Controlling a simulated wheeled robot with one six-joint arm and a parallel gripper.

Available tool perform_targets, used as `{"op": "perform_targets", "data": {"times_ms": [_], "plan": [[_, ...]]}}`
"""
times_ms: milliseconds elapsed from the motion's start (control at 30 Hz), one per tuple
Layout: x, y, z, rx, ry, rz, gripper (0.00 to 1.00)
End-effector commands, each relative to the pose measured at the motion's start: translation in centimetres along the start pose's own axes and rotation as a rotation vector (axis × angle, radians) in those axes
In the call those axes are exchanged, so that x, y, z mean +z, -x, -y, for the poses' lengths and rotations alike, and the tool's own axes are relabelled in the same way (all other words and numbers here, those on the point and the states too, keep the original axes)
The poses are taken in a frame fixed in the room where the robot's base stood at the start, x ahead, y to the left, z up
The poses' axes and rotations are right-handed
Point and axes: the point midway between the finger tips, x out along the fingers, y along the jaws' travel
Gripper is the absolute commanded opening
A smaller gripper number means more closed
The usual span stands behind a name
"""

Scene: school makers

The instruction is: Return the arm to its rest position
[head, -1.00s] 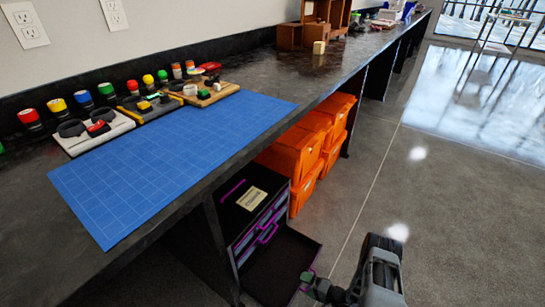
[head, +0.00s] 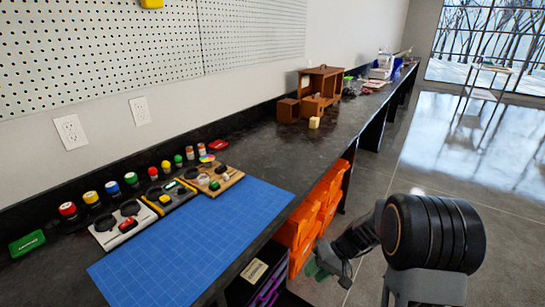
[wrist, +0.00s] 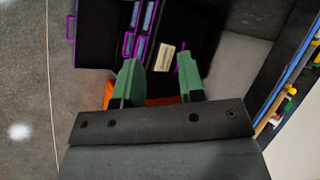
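My arm (head: 425,235) shows at the lower right of the head view, folded beside the bench over the floor. My gripper (head: 318,270) hangs low in front of the orange bins, partly hidden against the dark cabinet area. In the wrist view, my gripper (wrist: 158,62) has two green fingers set apart, with nothing seen between them. Beyond the fingers lies the black drawer cabinet (wrist: 205,25) with purple handles and a cream label (wrist: 164,57).
The dark workbench (head: 265,155) runs along the wall, with a blue grid mat (head: 195,245) and trays of small parts. Orange bins (head: 315,205) stand beneath it. A purple-handled drawer (wrist: 92,35) stands open. Grey floor (head: 420,165) lies clear to the right.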

Motion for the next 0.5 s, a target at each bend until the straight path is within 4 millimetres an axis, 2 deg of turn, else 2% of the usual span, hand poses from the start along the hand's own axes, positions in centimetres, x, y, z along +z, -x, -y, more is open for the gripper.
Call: {"op": "perform_targets", "data": {"times_ms": [33, 200, 400, 500], "plan": [[1.5, 3.5, 3.2, 0.068, 0.02, -0.012, 0.36], [6.2, 10.7, 8.9, 0.299, 0.044, -0.076, 0.36], [11.0, 17.4, 13.5, 0.518, 0.065, -0.22, 0.36], [12.8, 19.8, 14.9, 0.593, 0.072, -0.295, 0.36]]}}
